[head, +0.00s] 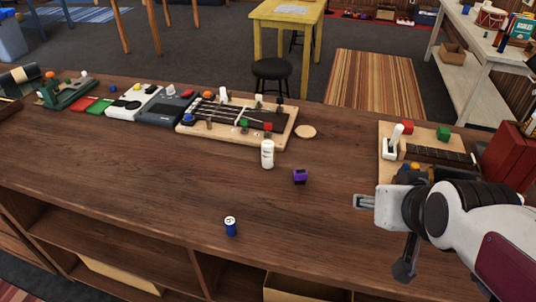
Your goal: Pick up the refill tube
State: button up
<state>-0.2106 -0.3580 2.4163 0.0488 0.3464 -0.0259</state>
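A white upright cylinder (267,154), which looks most like the refill tube, stands on the wooden counter in front of the ukulele board. I cannot confirm its name from a label. A small blue cylinder with a pale top (231,227) stands nearer the counter's front edge. My gripper (384,236) is at the right, above the counter, with its fingers spread apart and nothing seen between them. It is well to the right of both cylinders and touches neither.
A small purple block (300,177) sits right of the white cylinder. The ukulele board (286,137) lies behind, with a flat wooden disc (306,131) beside it. Another instrument board (388,167) and a red case (507,158) are at the right. The counter's left front is clear.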

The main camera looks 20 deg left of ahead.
jog(key=w+a+f+n+t+y, duration=0.2)
jog(key=w+a+f, duration=0.1)
jog(key=w+a, duration=0.9)
jog(key=n+t+y, duration=0.2)
jog(key=y, duration=0.1)
send_near(269, 151)
jog(key=x, duration=0.4)
jog(key=shift+a, duration=0.1)
jog(key=shift+h, duration=0.3)
jog(key=shift+x, duration=1.3)
jog(key=shift+x, duration=2.6)
jog(key=c, duration=1.2)
